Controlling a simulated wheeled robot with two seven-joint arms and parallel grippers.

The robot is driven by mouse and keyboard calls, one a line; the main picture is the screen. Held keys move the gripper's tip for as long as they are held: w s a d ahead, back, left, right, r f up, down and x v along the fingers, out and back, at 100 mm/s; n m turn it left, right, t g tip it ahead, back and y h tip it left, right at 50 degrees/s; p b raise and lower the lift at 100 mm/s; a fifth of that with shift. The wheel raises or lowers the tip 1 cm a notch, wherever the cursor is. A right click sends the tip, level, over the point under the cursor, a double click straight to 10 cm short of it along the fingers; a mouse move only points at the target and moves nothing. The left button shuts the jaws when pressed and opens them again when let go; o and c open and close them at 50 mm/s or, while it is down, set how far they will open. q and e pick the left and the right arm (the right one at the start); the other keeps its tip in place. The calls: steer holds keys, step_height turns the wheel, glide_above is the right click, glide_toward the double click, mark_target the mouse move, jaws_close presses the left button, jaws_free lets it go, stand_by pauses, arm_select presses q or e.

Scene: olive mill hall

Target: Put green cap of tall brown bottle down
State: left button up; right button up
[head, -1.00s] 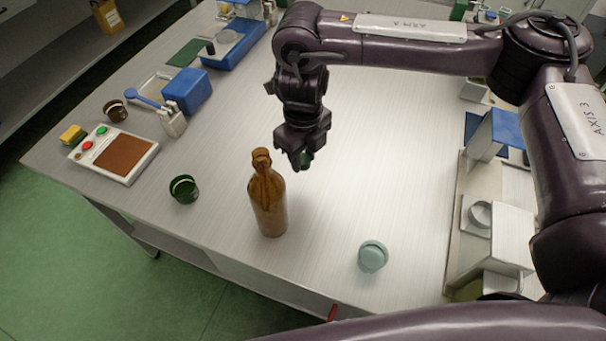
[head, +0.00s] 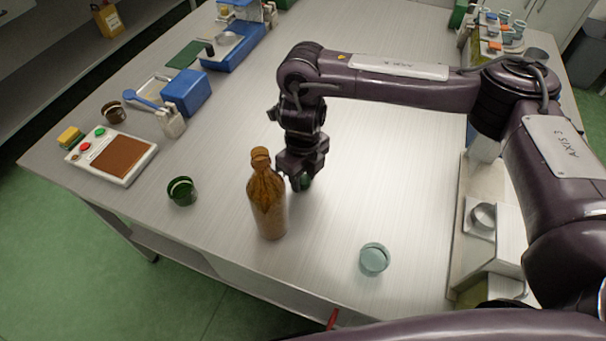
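The tall brown bottle (head: 268,205) stands upright on the table with its mouth uncovered. My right gripper (head: 302,184) points down just behind and to the right of the bottle, low over the table. A small green cap (head: 306,182) shows between its fingertips, mostly hidden by the fingers. The gripper looks shut on it. I cannot tell whether the cap touches the table top. My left gripper is not in view.
A dark green cup (head: 182,191) stands left of the bottle and a pale blue-green cup (head: 374,259) to its right, near the front edge. A control box (head: 112,154) and blue box (head: 187,92) are at left. The table (head: 385,165) right of the gripper is clear.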

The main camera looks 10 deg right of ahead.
mark_target(303, 178)
steer(key=shift+o, duration=1.4)
steer(key=shift+r, duration=0.3)
step_height(303, 178, up, 12)
steer(key=p, duration=0.1)
steer(key=shift+f+p, duration=0.15)
steer(key=shift+p, duration=0.2)
